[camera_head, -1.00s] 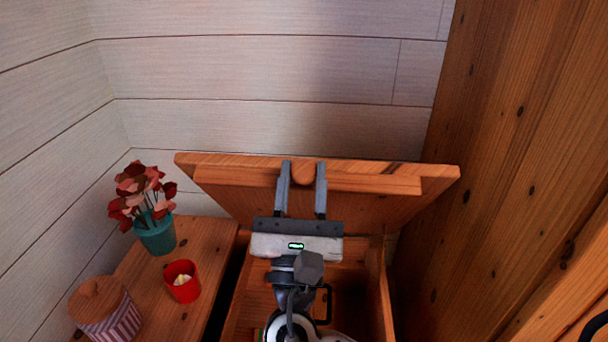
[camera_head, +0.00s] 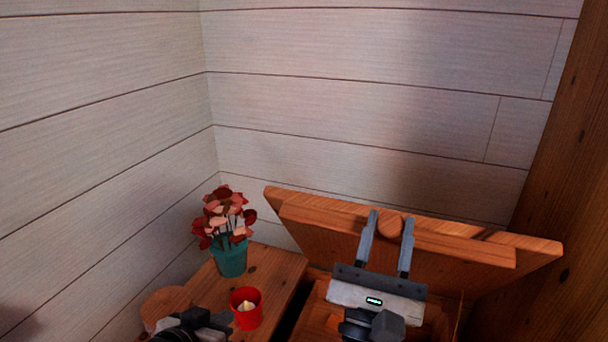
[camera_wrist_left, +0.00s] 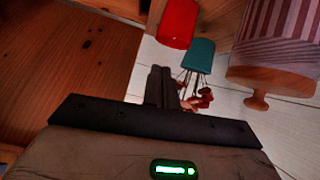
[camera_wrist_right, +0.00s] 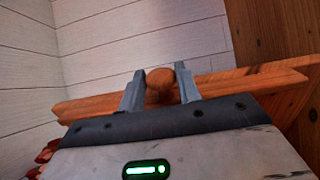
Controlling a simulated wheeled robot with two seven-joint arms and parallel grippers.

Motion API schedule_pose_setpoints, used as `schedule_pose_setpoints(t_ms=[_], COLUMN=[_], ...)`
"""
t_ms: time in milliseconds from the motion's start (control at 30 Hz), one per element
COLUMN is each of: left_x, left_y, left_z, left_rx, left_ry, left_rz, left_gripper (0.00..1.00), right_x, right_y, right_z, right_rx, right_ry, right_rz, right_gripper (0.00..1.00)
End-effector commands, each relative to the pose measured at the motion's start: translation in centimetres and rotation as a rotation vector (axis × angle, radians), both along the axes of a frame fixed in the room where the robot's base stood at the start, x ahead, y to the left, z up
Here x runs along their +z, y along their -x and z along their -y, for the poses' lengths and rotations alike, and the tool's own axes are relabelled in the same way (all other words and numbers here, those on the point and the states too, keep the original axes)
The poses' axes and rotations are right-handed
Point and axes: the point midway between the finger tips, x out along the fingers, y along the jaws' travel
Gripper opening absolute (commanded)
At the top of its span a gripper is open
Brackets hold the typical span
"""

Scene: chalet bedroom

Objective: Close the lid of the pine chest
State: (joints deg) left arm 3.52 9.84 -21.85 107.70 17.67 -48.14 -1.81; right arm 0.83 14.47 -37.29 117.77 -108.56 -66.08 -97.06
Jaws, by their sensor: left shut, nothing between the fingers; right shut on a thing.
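The pine chest (camera_head: 318,322) stands at the lower right, with its wooden lid (camera_head: 335,234) raised and tilted. My right gripper (camera_head: 391,217) is at the lid's front edge, its fingers on either side of the round wooden knob (camera_head: 390,229). The right wrist view shows the knob (camera_wrist_right: 159,84) held between the fingers. My left gripper (camera_head: 208,322) is low at the left, over the bedside surface near the candle and apart from the chest. Its fingers (camera_wrist_left: 160,75) are together and empty in the left wrist view. Most of the chest's inside is hidden.
Plank walls close the corner behind. A wooden panel (camera_head: 570,200) stands at the right.

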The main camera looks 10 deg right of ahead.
Motion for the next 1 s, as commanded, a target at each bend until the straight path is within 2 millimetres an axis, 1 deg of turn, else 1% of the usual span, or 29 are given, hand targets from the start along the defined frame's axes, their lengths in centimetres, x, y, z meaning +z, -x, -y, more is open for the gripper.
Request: schedule_pose_setpoints(t_ms=[33, 100, 167, 200, 267, 300, 367, 400, 467, 500, 567, 633, 700, 767, 800, 900, 1000], left_x=[1.7, 3.6, 5.6, 7.0, 9.2, 10.7, 13.0, 14.4, 16.5, 17.7, 19.5, 21.4, 23.3, 24.9, 26.1, 29.0, 31.6], left_y=[-2.3, -4.9, -7.1, -8.5, -10.5, -11.7, -13.3, -14.1, -15.1, -15.6, -15.9, -15.8, -15.2, -14.4, -13.7, -11.9, -10.0], left_z=[0.2, 0.4, 0.6, 0.7, 0.8, 0.9, 1.4, 1.8, 3.0, 3.9, 5.6, 7.8, 9.9, 11.6, 12.5, 14.2, 15.1], left_rx=[-0.011, -0.024, -0.033, -0.040, -0.045, -0.051, -0.060, -0.069, -0.086, -0.101, -0.125, -0.156, -0.183, -0.201, -0.207, -0.205, -0.182], left_ry=[-0.018, -0.041, -0.063, -0.076, -0.099, -0.111, -0.126, -0.133, -0.139, -0.141, -0.144, -0.153, -0.168, -0.192, -0.210, -0.267, -0.323], left_rz=[0.025, 0.044, 0.062, 0.074, 0.089, 0.095, 0.097, 0.091, 0.069, 0.044, -0.002, -0.070, -0.147, -0.213, -0.256, -0.357, -0.440], left_gripper=[0.00, 0.00, 0.00, 0.00, 0.00, 0.00, 0.00, 0.00, 0.00, 0.00, 0.00, 0.00, 0.00, 0.00, 0.00, 0.00, 0.00], right_x=[-0.1, -0.1, -0.1, -0.1, -0.1, -0.1, -0.1, -0.1, -0.1, -0.1, -0.1, -0.1, -0.1, -0.1, -0.1, -0.1, -0.1], right_y=[-0.1, -0.1, -0.1, -0.1, -0.1, -0.1, -0.1, -0.1, -0.1, -0.1, -0.1, -0.1, -0.1, -0.1, -0.1, -0.1, -0.1], right_z=[0.1, 0.1, 0.1, 0.1, 0.1, 0.1, 0.1, 0.1, 0.1, 0.1, 0.1, 0.1, 0.1, 0.1, 0.1, 0.1, 0.1], right_rx=[-0.002, -0.002, -0.002, -0.002, -0.002, -0.002, -0.003, -0.003, -0.003, -0.003, -0.003, -0.003, -0.003, -0.003, -0.003, -0.003, -0.003], right_ry=[0.002, 0.002, 0.002, 0.002, 0.002, 0.002, 0.003, 0.003, 0.003, 0.003, 0.003, 0.003, 0.003, 0.003, 0.003, 0.003, 0.003], right_rz=[-0.003, -0.003, -0.003, -0.003, -0.003, -0.003, -0.003, -0.003, -0.003, -0.003, -0.003, -0.003, -0.003, -0.003, -0.003, -0.003, -0.003], right_gripper=[0.00, 0.00, 0.00, 0.00, 0.00, 0.00, 0.00, 0.00, 0.00, 0.00, 0.00, 0.00, 0.00, 0.00, 0.00, 0.00, 0.00])
